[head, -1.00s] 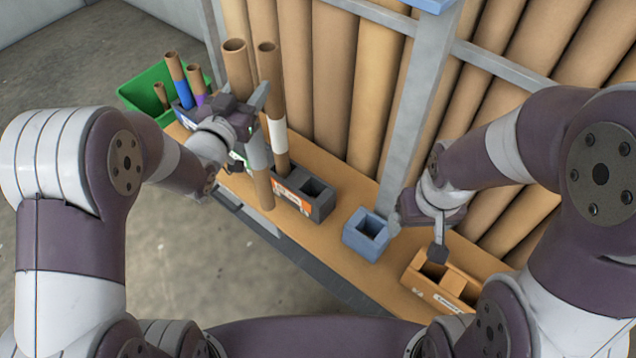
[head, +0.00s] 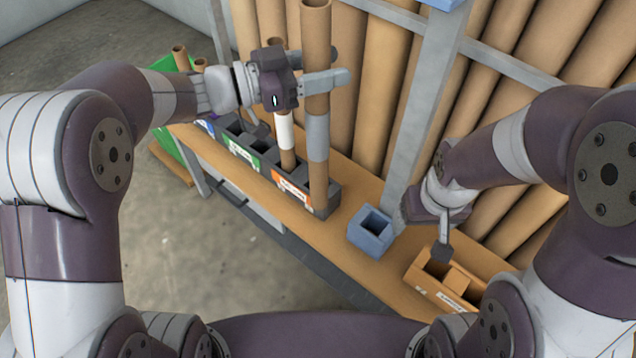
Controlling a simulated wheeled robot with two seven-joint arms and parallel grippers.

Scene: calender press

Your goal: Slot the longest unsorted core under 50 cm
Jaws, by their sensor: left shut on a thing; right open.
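My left gripper (head: 322,82) is shut on a long brown cardboard core with a grey band (head: 317,135). The core is upright, with its lower end at the right slot of the dark rack with the orange label (head: 292,190); I cannot tell how deep it sits. A core with a white band (head: 285,130) stands in that rack, just left of the held core and partly hidden by my gripper. My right gripper (head: 441,250) is open and empty above the tan slotted box (head: 430,292). Two more cores (head: 180,57) show at the far left, mostly hidden by my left arm.
A blue block (head: 370,240) with an empty square hole stands on the wooden bench (head: 345,262). A green-labelled rack section (head: 243,155) lies left of the orange one. A green bin (head: 172,145) is at the far left. Large rolls and a grey post (head: 412,130) stand behind.

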